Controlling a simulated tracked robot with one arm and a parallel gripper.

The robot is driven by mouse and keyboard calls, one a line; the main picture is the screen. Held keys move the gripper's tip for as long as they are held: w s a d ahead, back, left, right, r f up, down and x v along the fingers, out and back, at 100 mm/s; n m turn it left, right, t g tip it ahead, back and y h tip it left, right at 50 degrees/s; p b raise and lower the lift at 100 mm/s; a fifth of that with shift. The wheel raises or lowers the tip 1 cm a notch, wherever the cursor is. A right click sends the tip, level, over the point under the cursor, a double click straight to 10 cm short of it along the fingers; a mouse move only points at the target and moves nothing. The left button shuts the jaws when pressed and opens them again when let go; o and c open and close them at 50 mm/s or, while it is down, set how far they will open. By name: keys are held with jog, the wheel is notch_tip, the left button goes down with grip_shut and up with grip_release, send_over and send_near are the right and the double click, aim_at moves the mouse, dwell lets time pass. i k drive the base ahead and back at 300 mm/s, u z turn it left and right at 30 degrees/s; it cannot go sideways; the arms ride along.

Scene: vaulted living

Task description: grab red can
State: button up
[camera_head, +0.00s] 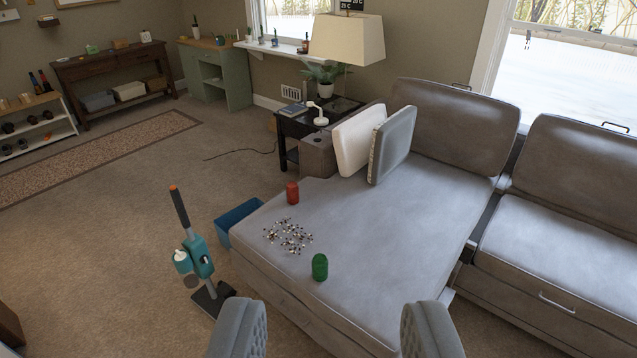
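The red can (292,193) stands upright on the grey sofa's chaise seat (370,225), near its far left edge. A green can (320,267) stands on the same seat, closer to me. My gripper (335,325) shows at the bottom of the view, with its two grey padded fingers wide apart. Nothing is between the fingers. The red can is well beyond the fingertips and a little left of their middle. Nothing hides the red can.
A scatter of small dark and white bits (288,236) lies on the seat between the cans. A teal upright vacuum (195,258) and a blue bin (237,216) stand on the floor left of the sofa. Cushions (358,140) lean behind. Carpet at the left is largely clear.

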aim_at(292, 188)
jog(key=z, duration=0.05)
jog(key=i, duration=1.3)
jog(key=u, duration=1.8)
jog(key=i, duration=2)
jog(key=z, duration=2.7)
jog(key=i, duration=0.1)
jog(key=u, duration=0.35)
